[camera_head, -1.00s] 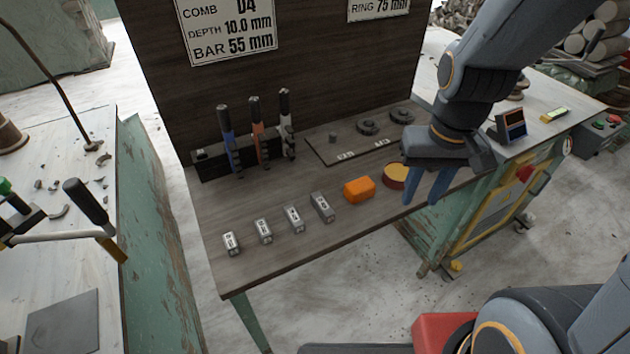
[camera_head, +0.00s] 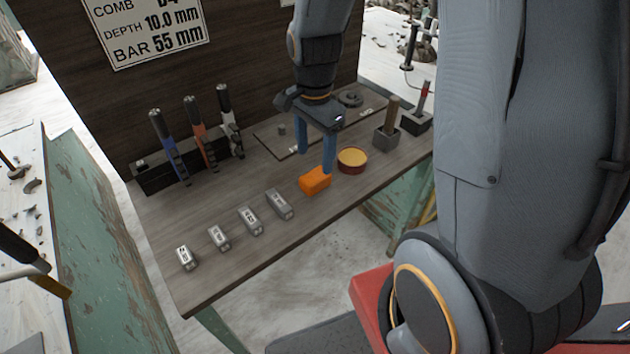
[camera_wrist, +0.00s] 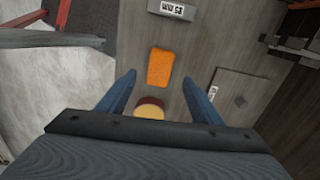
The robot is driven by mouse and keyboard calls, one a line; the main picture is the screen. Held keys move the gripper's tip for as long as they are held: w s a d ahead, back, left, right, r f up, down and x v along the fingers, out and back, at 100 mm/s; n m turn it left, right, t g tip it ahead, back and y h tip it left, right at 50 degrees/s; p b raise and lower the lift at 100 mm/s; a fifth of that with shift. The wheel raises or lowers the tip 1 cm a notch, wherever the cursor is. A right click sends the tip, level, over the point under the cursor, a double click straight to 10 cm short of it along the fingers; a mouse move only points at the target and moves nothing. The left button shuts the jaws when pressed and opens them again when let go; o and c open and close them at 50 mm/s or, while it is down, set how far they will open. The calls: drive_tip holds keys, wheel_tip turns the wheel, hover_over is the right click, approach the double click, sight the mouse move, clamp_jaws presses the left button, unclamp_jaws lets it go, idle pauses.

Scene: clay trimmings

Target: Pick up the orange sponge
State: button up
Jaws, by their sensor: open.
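The orange sponge (camera_head: 315,180) is a small block lying on the dark wooden table near its front edge. It shows whole in the wrist view (camera_wrist: 160,68), lying between the lines of my two blue fingers and beyond their tips. My gripper (camera_head: 316,158) is open and empty, pointing down just behind and above the sponge in the head view. In the wrist view my gripper (camera_wrist: 160,80) has its fingers wide apart. No touch with the sponge shows.
A round red tin with a yellow top (camera_head: 351,159) stands right beside the sponge. Several grey labelled blocks (camera_head: 279,204) stand to its left. Upright tools (camera_head: 198,135) stand in a rack behind. A flat board (camera_head: 270,133) lies behind the gripper. Grey holders (camera_head: 386,138) stand at right.

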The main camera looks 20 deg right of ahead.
sight(314, 176)
drive_tip(key=shift+w+f+m, duration=0.15)
drive_tip(key=shift+f+m, duration=0.15)
drive_tip(key=shift+f, duration=0.2)
drive_tip(key=shift+s+a+f+p, duration=0.1)
drive_tip(key=shift+f+p, duration=0.3)
drive_tip(key=shift+f, duration=1.4)
drive_tip(key=shift+s+f+p, duration=0.1)
drive_tip(key=shift+f+p, duration=0.3)
drive_tip(key=shift+f, duration=1.35)
drive_tip(key=c, duration=1.2)
drive_tip(key=shift+r+b, duration=0.65)
drive_tip(key=shift+r, duration=4.4)
